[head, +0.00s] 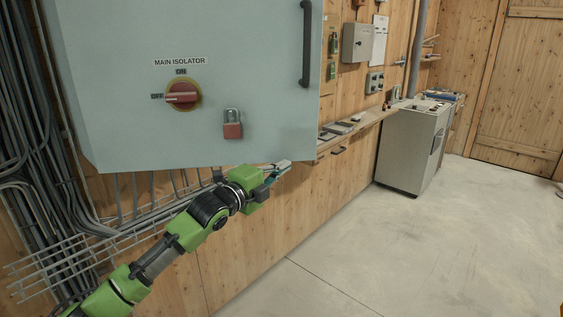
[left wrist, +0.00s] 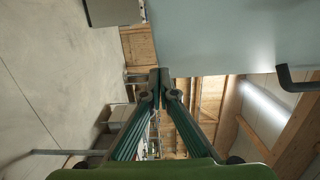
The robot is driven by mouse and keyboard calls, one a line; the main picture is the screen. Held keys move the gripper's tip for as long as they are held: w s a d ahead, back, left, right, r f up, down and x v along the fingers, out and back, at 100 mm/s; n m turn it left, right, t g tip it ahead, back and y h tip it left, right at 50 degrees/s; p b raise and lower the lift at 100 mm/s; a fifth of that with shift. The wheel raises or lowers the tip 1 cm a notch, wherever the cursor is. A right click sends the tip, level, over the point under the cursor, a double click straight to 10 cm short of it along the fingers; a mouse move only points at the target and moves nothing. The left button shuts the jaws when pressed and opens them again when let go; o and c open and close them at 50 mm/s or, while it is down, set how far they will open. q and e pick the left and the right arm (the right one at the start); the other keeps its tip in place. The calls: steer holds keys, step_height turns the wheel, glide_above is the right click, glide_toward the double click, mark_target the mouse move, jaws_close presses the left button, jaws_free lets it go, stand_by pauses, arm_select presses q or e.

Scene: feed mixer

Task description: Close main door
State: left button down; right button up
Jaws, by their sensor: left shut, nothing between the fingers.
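The main door (head: 130,60) is a large blue-grey cabinet panel filling the upper left of the head view. It carries a red isolator switch (head: 183,95), a red padlock (head: 232,130) and a dark bar handle (head: 306,45) near its right edge. I cannot tell whether it stands ajar. My left gripper (head: 284,167) is shut and empty, just below the door's lower right corner. In the left wrist view its fingertips (left wrist: 159,76) meet beside the door's edge; the pale door surface (left wrist: 230,35) and dark handle (left wrist: 290,80) are on the right. My right gripper is out of view.
Cables (head: 25,120) and a wire tray (head: 70,262) run along the wall at left. A narrow wooden shelf (head: 360,126) with small items is right of the door. A grey floor cabinet (head: 405,150) stands beyond it. The concrete floor (head: 420,245) at right is clear.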

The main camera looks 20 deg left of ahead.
arm_select(q)
steer(key=shift+w+a, duration=0.1)
steer(key=shift+w, duration=0.2)
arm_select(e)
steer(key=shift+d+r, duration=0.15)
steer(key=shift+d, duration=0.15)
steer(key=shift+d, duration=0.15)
